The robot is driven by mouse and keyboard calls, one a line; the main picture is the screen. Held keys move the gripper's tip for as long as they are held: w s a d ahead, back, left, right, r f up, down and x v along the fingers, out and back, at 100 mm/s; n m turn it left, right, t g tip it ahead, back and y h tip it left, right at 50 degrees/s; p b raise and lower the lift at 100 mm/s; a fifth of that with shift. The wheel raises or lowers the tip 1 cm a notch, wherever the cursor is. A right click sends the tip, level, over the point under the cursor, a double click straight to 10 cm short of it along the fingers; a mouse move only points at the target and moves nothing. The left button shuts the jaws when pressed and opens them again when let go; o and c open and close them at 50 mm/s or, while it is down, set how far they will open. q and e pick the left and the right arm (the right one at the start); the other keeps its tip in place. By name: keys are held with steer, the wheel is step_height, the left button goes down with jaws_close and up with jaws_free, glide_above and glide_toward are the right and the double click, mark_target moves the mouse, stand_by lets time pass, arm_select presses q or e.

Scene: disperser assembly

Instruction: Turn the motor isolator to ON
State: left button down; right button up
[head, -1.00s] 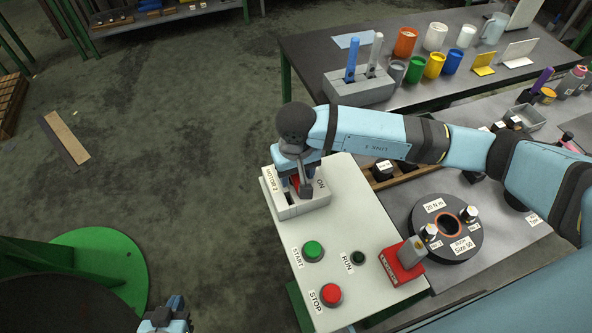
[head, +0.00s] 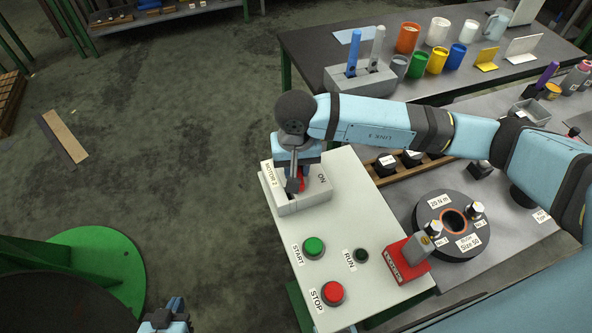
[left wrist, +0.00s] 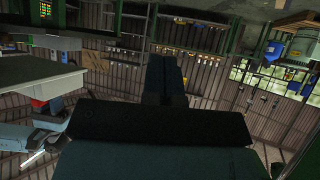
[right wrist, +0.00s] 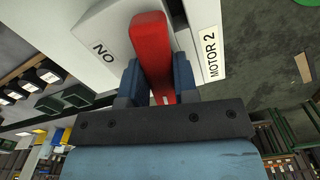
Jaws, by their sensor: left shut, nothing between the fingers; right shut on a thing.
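The motor isolator is a light grey box (head: 312,196) on the white control panel (head: 345,215), labelled MOTOR 2 and ON. Its red handle (right wrist: 152,45) fills the middle of the right wrist view, between the ON mark and the MOTOR 2 label. My right gripper (right wrist: 155,85) is shut on the handle, with a dark finger on each side. In the head view my right gripper (head: 294,180) covers most of the handle, so its exact angle is hard to tell. My left gripper (head: 168,317) is low in the head view, shut and empty, apart from the panel.
The panel bears a green START button (head: 313,246), a red STOP button (head: 333,292), a dark RUN lamp (head: 361,256) and a red block with a grey top (head: 408,262). A round dark fixture (head: 450,227) stands to the right. Open floor lies left of the panel.

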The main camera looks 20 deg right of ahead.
steer(key=m+b, duration=0.4)
steer(key=b, duration=0.1)
steer(key=shift+a+f+m, duration=0.1)
steer(key=shift+f+m, duration=0.2)
steer(key=m+b, duration=0.2)
steer(key=shift+w+m+b, duration=0.1)
steer(key=shift+m+b, duration=0.2)
steer(key=shift+m, duration=0.1)
steer(key=m+b, duration=0.3)
steer(key=shift+r+m, duration=0.1)
steer(key=shift+m, duration=0.2)
steer(key=shift+a+m+b, duration=0.1)
steer(key=shift+m+b, duration=0.3)
steer(key=shift+w+m+b, duration=0.1)
steer(key=shift+m+b, duration=0.45)
steer(key=shift+m, duration=0.15)
steer(key=shift+r+m+b, duration=0.1)
steer(key=shift+m+b, duration=0.25)
steer(key=shift+m, duration=0.25)
arm_select(q)
step_height(320, 180, down, 10)
steer(key=w, duration=0.1)
steer(key=shift+d, duration=0.4)
arm_select(e)
steer(key=shift+r+m, duration=0.1)
steer(key=shift+m, duration=0.4)
arm_select(q)
steer(key=shift+d+f+b, duration=0.1)
steer(key=shift+f+b, duration=0.05)
steer(key=shift+b, duration=0.15)
